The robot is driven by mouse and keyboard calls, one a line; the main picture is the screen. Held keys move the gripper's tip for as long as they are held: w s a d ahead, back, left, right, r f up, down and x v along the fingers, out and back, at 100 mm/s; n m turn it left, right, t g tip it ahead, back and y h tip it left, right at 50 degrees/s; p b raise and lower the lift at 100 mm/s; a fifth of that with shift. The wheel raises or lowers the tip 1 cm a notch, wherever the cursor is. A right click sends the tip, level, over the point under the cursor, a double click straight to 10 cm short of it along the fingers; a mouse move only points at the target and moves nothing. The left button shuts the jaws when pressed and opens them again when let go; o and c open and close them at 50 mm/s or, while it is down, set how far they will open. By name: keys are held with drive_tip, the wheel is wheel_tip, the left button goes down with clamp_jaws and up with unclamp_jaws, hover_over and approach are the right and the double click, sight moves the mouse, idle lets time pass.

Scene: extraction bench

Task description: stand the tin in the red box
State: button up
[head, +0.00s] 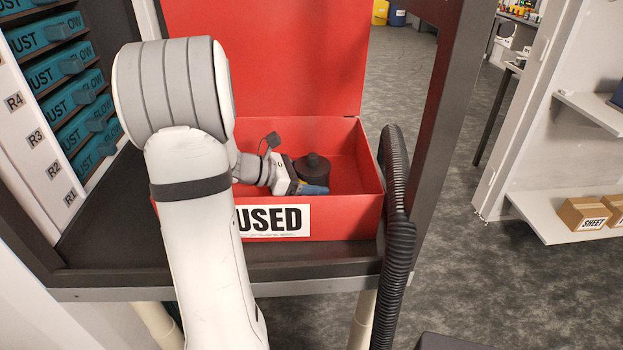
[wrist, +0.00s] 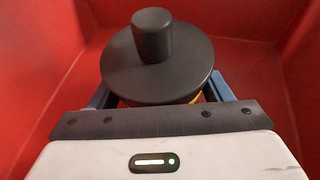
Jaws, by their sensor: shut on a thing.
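The red box (head: 345,222) stands on the dark bench with its lid up at the back and a label reading "USED" on its front. My gripper (head: 314,188) reaches into the box from the left, below the rim. It is shut on the tin (head: 312,165), which has a dark round lid with a knob. In the wrist view the tin (wrist: 157,70) is upright between the blue fingers, with a sliver of yellow under its lid. Red walls surround it. The tin's lower part is hidden, so I cannot tell whether it touches the box floor.
A black corrugated hose (head: 396,200) hangs close to the box's right side, near a dark frame post (head: 440,120). A rack of teal drawers (head: 75,100) stands at the left. Inside the box, the room right of the tin looks free.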

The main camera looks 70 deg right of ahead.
drive_tip(key=shift+f, duration=0.15)
drive_tip(key=o, duration=1.2)
drive_tip(key=shift+w+a+r, duration=0.1)
drive_tip(key=shift+w+r, duration=0.15)
drive_tip(key=v, duration=1.1)
drive_tip(key=shift+w+a+r, duration=0.15)
drive_tip(key=shift+a, duration=0.05)
